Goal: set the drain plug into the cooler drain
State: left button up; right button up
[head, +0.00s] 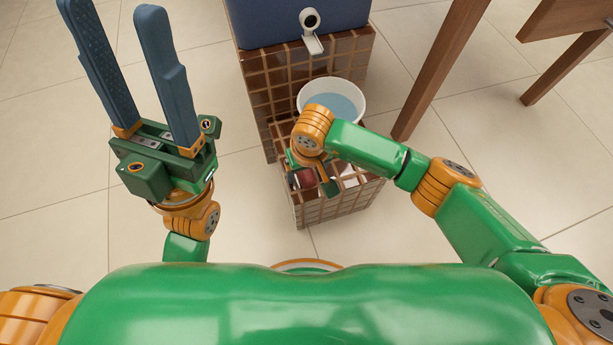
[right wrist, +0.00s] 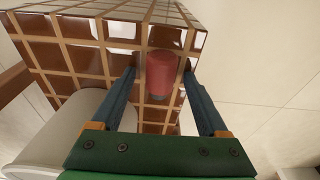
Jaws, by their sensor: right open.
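A red plug (right wrist: 161,73) with a grey end stands on the low tiled step; it also shows as a dark red shape in the head view (head: 307,178). My right gripper (right wrist: 158,76) is open, its blue fingers on either side of the plug with gaps visible. In the head view it is partly hidden by my wrist. The blue cooler (head: 270,27) stands at the top, with a white drain fitting (head: 311,20) showing a dark round opening on its front. My left gripper (head: 112,10) is open and empty, raised at the left.
A white bowl of water (head: 332,97) sits beside my right wrist, below the cooler. The tiled stand (head: 265,95) carries the cooler, and the lower tiled step (head: 330,208) is in front. Wooden furniture legs (head: 440,65) rise at the right. The floor at left is clear.

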jog(key=shift+r, duration=0.1)
grip_shut()
